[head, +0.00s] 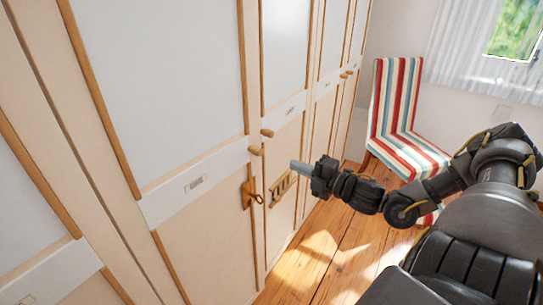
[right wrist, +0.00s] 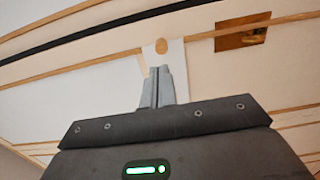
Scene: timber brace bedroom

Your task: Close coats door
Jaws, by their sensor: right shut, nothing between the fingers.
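A row of cream wardrobe doors with wooden strips and pale panels fills the left of the head view. The large near door (head: 195,90) has a small label plate (head: 195,183), too small to read, so I cannot tell which door is the coats door. Near its right edge are a round wooden knob (head: 256,151) and a lock plate with a key (head: 249,194). My right gripper (head: 292,163) is shut and empty, to the right of the knob and apart from it in the head view. In the right wrist view, its fingertips (right wrist: 157,72) point toward a knob (right wrist: 161,46). My left gripper is out of view.
A neighbouring door has another knob (head: 267,133) and a slotted wooden piece (head: 283,187). A striped chair (head: 402,105) stands beyond my right arm, by the curtained window. The sunlit wooden floor (head: 325,245) beside the doors is clear.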

